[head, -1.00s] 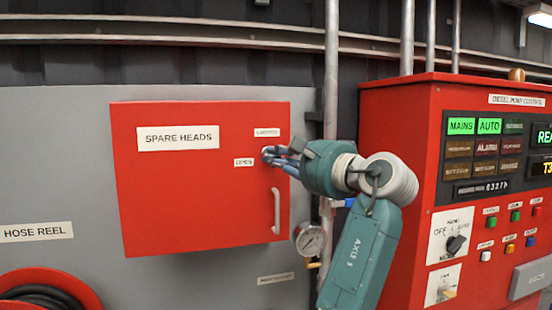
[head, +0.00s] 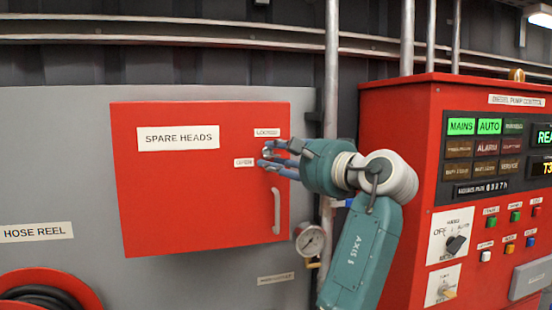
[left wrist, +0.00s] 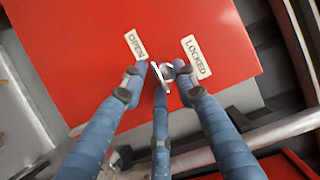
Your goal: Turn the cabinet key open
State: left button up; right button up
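The red cabinet (head: 190,210) marked SPARE HEADS has its door closed. The silver key (left wrist: 158,76) is at the lock on the door's right side, between the OPEN label (left wrist: 136,46) and the LOCKED label (left wrist: 196,56). In the left wrist view it shows as a thin silver piece between the fingertips. My left gripper (head: 267,156) is at the lock with its blue fingers spread apart around the key, so it looks open. The fingers partly hide the key in the head view, and its exact angle is hard to tell. My right gripper is out of view.
A door handle (head: 276,211) is just below the lock. A pressure gauge (head: 309,240) and a vertical pipe (head: 331,70) stand right of the cabinet. The red pump control panel (head: 395,110) is further right. A hose reel (head: 50,280) is at lower left.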

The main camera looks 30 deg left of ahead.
pick_arm(q)
jog(key=v, duration=1.2)
